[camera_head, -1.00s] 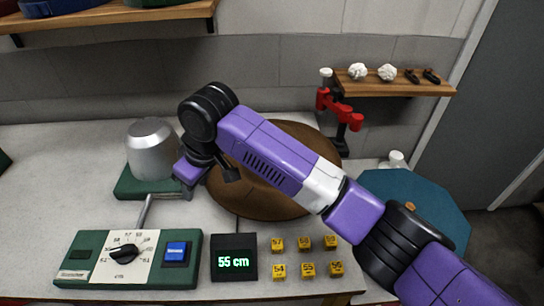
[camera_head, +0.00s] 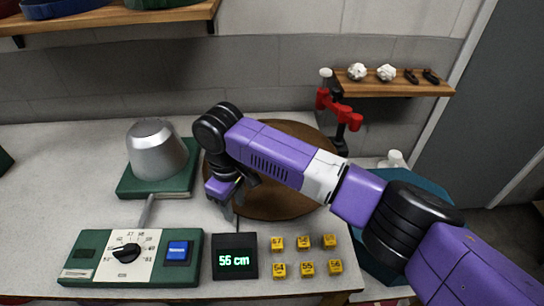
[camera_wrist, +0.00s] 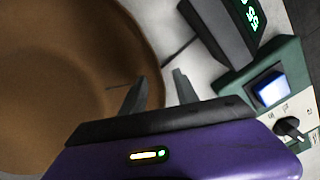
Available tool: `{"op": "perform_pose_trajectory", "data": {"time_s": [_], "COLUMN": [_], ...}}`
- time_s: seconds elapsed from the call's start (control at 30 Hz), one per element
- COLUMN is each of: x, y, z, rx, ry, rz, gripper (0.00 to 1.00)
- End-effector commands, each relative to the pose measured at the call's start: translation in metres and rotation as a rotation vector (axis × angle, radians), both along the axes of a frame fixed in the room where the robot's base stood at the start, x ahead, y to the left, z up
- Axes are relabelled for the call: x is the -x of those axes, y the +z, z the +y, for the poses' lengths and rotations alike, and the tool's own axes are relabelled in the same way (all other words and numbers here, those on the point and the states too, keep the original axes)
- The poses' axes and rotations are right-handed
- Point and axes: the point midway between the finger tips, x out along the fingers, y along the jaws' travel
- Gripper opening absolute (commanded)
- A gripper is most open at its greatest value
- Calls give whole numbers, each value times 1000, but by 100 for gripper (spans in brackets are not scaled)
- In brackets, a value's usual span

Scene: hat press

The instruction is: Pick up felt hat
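The felt hat (camera_head: 285,203) is a wide brown shape on the light table, partly hidden behind my arm in the head view. In the wrist view the hat (camera_wrist: 70,70) fills the left side, its curved brim edge near my fingers. My gripper (camera_head: 236,195) is at the hat's left side in the head view. In the wrist view my gripper (camera_wrist: 155,84) has its two fingers apart with nothing held. The left finger overlaps the brim and the right one shows over the table just outside its edge. I cannot tell the height gap.
A grey metal block (camera_head: 157,152) stands on a green base (camera_head: 150,185) at left. In front are a green dial box (camera_head: 95,262) with a blue button, a black display (camera_head: 234,257) and several yellow cubes (camera_head: 305,256). A red clamp (camera_head: 340,108) stands behind the hat.

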Motion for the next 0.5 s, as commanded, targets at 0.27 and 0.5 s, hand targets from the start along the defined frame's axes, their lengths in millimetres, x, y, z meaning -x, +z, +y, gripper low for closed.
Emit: {"op": "perform_pose_trajectory", "data": {"time_s": [0.27, 0.5], "x": [0, 0], "y": [-2, -2], "z": [0, 0], "rx": [0, 0], "ry": [0, 0], "rz": [0, 0], "gripper": [32, 0]}}
